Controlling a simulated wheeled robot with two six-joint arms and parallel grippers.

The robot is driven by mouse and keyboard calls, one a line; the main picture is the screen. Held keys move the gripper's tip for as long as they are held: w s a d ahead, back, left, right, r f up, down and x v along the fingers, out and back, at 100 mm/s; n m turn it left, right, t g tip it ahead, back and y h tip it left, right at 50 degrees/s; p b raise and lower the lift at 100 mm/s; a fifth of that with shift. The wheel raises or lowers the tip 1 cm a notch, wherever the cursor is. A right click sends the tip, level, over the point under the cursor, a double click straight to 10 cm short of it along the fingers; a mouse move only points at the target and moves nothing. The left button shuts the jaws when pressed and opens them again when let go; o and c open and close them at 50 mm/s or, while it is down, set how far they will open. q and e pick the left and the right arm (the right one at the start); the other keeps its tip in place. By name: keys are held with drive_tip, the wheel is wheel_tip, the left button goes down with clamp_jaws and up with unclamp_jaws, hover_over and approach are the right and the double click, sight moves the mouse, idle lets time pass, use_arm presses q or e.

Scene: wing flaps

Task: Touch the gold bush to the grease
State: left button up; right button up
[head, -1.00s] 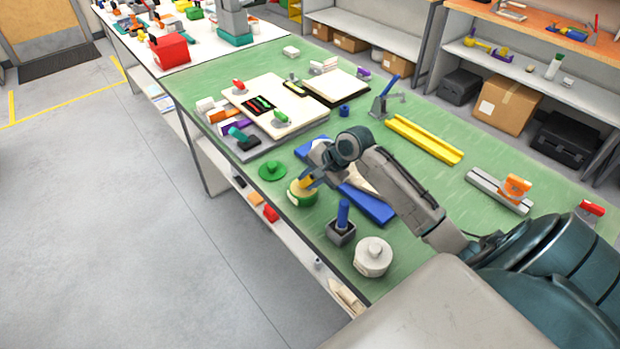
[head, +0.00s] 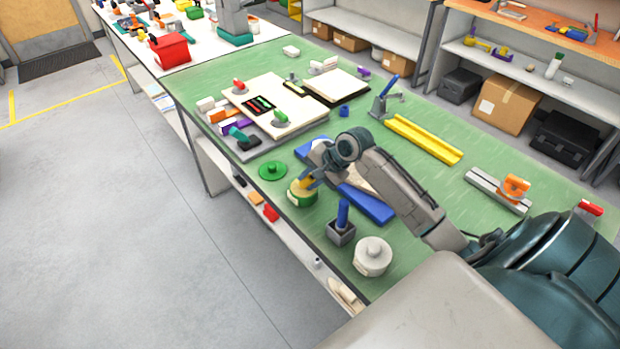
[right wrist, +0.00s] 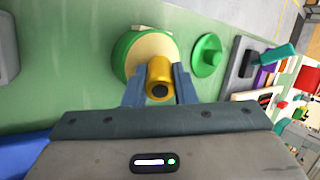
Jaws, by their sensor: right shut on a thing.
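My right gripper (right wrist: 160,88) is shut on the gold bush (right wrist: 160,70), a short gold cylinder with a dark bore at its near end. In the head view the bush (head: 304,183) is at the green round tub (head: 301,199). The tub holds pale yellow grease (right wrist: 146,50), seen in the right wrist view. The far end of the bush lies over the grease, and I cannot tell for sure whether it touches. The green lid (right wrist: 206,55) lies flat beside the tub; it also shows in the head view (head: 272,170). My left gripper is not in view.
A grey block with a blue-handled tool (head: 341,232) and a white lidded pot (head: 372,257) stand nearer me on the green bench. A blue tray (head: 366,204) lies under my right arm. A yellow channel (head: 424,138) lies farther right. The bench edge runs close left of the tub.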

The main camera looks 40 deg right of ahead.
sight(310, 176)
drive_tip(key=shift+s+f, duration=0.1)
drive_tip(key=shift+f, duration=0.05)
idle(1.2)
drive_tip(key=shift+p, duration=0.4)
wheel_tip(310, 176, up, 6)
drive_tip(key=p, duration=0.6)
drive_tip(key=shift+f+p, duration=0.25)
drive_tip(key=shift+p, duration=0.05)
drive_tip(key=shift+r+p, duration=0.85)
